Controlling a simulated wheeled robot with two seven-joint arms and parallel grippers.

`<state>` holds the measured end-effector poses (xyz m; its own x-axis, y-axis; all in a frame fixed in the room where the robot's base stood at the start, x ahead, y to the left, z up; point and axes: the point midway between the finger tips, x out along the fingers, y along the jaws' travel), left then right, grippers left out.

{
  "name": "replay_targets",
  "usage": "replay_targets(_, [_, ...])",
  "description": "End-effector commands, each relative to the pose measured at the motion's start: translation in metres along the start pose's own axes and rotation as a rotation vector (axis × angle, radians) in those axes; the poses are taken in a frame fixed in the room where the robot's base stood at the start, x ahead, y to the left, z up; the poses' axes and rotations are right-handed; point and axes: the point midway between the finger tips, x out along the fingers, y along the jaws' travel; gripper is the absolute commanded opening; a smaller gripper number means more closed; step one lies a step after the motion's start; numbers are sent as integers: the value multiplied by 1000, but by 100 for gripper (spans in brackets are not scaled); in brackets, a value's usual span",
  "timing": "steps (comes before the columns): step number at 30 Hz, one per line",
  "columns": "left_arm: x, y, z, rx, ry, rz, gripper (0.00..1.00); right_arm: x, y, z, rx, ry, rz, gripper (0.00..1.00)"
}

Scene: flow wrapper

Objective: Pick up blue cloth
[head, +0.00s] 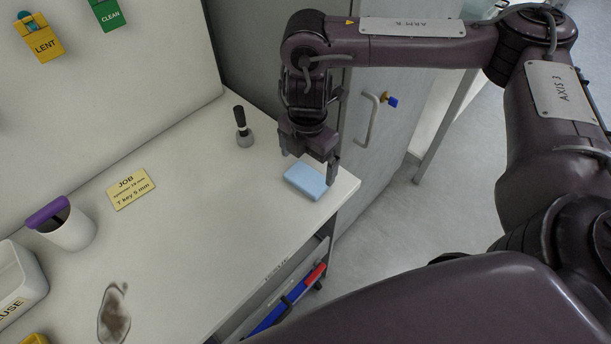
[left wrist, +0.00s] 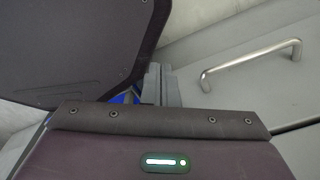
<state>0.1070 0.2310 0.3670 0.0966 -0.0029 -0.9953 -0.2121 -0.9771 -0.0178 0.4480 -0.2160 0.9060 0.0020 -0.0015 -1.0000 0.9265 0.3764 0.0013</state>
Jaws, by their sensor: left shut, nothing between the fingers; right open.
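The light-blue folded cloth (head: 305,181) lies flat on the white bench top near its right corner in the head view. My right gripper (head: 309,170) is directly over the cloth, pointing down, with its fingers open. One finger is at the cloth's right end and the other is partly hidden behind its far left side. I cannot tell whether the fingers touch the cloth. My left gripper (left wrist: 160,84) shows only in the left wrist view, with its fingers together and nothing between them. The cloth is not in that view.
A yellow job card (head: 131,189), a white cup (head: 72,232) with a purple item and a brown stain (head: 114,314) are further left. A cabinet door with a handle (head: 373,119) is close behind my right gripper.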

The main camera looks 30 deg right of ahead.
Motion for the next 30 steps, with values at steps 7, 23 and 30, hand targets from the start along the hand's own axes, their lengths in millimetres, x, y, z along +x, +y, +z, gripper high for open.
replay_targets(7, [-8, 4, 26, 0, -38, 6, 0, 34, -3, -4, -1, 0, -1, 100])
replay_targets(23, [-8, 0, -5, 1, 8, 0, 0, 51, -2, -4, -1, 0, 3, 83])
replay_targets(30, [-8, 2, 6, 1, -8, 2, 0, 51, -2, -4, -1, 0, 3, 69])
